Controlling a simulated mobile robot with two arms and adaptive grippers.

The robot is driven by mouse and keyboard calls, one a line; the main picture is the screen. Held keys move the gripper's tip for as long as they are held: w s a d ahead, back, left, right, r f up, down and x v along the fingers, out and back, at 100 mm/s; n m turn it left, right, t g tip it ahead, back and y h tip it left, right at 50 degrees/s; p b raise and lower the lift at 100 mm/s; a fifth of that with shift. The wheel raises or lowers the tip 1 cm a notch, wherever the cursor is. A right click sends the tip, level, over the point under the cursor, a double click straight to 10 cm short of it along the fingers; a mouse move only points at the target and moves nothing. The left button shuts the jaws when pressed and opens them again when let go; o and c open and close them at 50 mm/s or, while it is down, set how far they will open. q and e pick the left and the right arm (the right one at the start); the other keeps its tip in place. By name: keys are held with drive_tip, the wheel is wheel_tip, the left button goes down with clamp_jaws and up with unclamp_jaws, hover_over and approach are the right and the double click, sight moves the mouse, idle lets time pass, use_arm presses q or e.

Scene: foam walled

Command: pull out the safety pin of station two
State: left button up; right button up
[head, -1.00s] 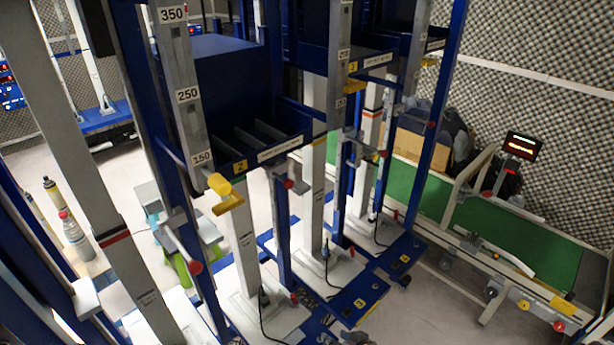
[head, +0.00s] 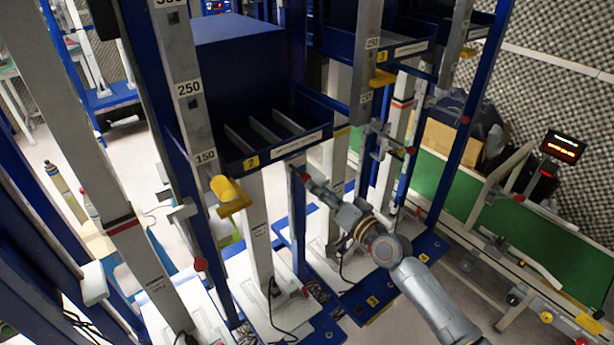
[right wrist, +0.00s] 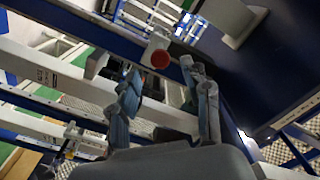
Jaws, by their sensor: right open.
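Station two, with a yellow label "2" on its blue tray (head: 288,147), stands left of centre in the head view. A red knob (head: 303,177) shows on its right side, below the tray edge. In the right wrist view a red round end (right wrist: 160,58) on a pale block shows beyond my right fingers. I take this as the safety pin, but cannot be sure. My right gripper (head: 318,190) is open close to the knob; its two fingers (right wrist: 168,92) are apart with nothing between them. Contact is not visible. My left gripper is out of view.
A yellow cylinder on a bracket (head: 228,188) sits at station two's graduated post. Station three (head: 408,50) stands behind to the right. Uprights and blue bars crowd the space. A green conveyor (head: 530,240) runs along the right.

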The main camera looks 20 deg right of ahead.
sight(307, 180)
drive_tip(key=x, duration=0.6)
drive_tip(key=shift+w, duration=0.1)
drive_tip(key=shift+c, duration=0.4)
clamp_jaws()
